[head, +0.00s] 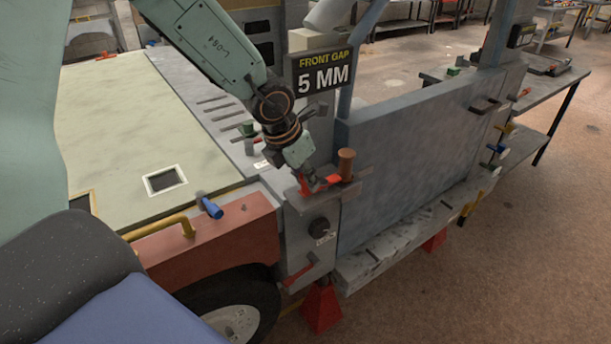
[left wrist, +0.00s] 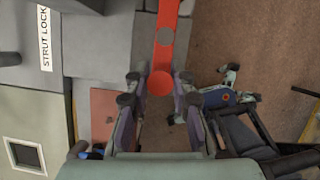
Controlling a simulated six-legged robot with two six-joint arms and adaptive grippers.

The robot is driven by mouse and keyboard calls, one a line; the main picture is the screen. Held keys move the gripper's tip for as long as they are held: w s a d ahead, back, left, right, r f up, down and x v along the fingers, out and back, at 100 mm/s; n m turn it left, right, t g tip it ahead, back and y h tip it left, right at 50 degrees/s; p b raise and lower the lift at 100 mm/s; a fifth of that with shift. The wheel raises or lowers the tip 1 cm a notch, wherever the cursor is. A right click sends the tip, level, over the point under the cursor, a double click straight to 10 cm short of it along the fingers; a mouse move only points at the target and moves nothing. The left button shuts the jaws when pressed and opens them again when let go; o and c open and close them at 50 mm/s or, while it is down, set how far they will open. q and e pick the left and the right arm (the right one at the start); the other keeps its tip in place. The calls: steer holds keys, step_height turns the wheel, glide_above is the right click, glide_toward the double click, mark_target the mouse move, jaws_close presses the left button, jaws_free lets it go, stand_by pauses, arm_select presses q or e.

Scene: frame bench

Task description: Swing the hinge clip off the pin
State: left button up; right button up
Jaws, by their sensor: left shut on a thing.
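The red hinge clip (head: 326,183) lies flat on the grey bracket at the corner of the frame. A brown pin (head: 346,164) with a wider head stands upright at the clip's right end. My left gripper (head: 314,186) is at the clip's left end, pointing down, and is shut on it. In the left wrist view the clip (left wrist: 166,55) is a red strip with a grey round spot, and its rounded end sits between the fingertips of my left gripper (left wrist: 159,86). I cannot tell whether the clip still encircles the pin.
A "FRONT GAP 5 MM" sign (head: 324,72) stands just behind the pin. A large blue-grey panel (head: 420,150) rises to its right. A black knob (head: 320,227) is on the bracket face below. A blue-tipped handle (head: 211,208) sits on the red-brown fender (head: 220,240).

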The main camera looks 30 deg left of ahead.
arm_select(q)
jaws_close()
